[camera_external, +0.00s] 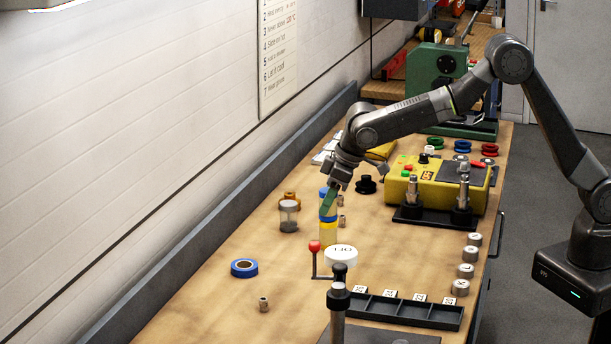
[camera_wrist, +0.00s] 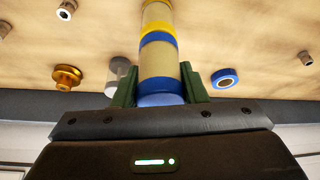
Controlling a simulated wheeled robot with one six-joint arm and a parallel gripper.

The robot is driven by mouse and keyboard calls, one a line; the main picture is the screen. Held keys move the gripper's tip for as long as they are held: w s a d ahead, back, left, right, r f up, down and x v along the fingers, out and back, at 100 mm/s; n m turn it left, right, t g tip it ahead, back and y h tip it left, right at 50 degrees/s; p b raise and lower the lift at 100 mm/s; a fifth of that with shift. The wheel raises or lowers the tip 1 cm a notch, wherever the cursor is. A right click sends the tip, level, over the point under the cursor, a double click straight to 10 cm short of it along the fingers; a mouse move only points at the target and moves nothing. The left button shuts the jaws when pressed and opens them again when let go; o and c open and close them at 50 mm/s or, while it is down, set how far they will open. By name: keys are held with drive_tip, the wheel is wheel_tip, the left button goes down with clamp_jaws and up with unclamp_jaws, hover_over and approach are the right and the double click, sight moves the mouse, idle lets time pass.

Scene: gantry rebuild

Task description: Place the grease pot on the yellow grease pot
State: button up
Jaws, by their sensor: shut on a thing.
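My gripper (camera_external: 329,203) has green fingers and is shut on the blue grease pot (camera_external: 324,192), a tan cylinder with blue ends. In the wrist view my gripper (camera_wrist: 158,80) has one finger on each side of this pot (camera_wrist: 160,62). The yellow grease pot (camera_external: 328,236), tan with yellow ends, stands upright on the bench. It also shows beyond the held pot in the wrist view (camera_wrist: 157,18). The held pot is upright and in line above the yellow one. Its lower blue end meets the yellow top in the picture; I cannot tell whether they touch.
A clear jar (camera_external: 289,216) and brass knob (camera_external: 291,198) stand left of the pots. A blue tape roll (camera_external: 244,268) lies nearer. A red-knobbed lever (camera_external: 314,247) and white round block (camera_external: 341,256) are close in front. A yellow control box (camera_external: 437,188) stands right.

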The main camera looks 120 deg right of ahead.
drive_tip(key=o, duration=0.6)
drive_tip(key=shift+f, duration=0.15)
drive_tip(key=o, duration=0.5)
drive_tip(key=shift+c, duration=0.2)
drive_tip(key=shift+r, duration=0.35)
drive_tip(key=b+v, duration=0.2)
drive_tip(key=v, duration=1)
drive_tip(key=shift+f, duration=0.15)
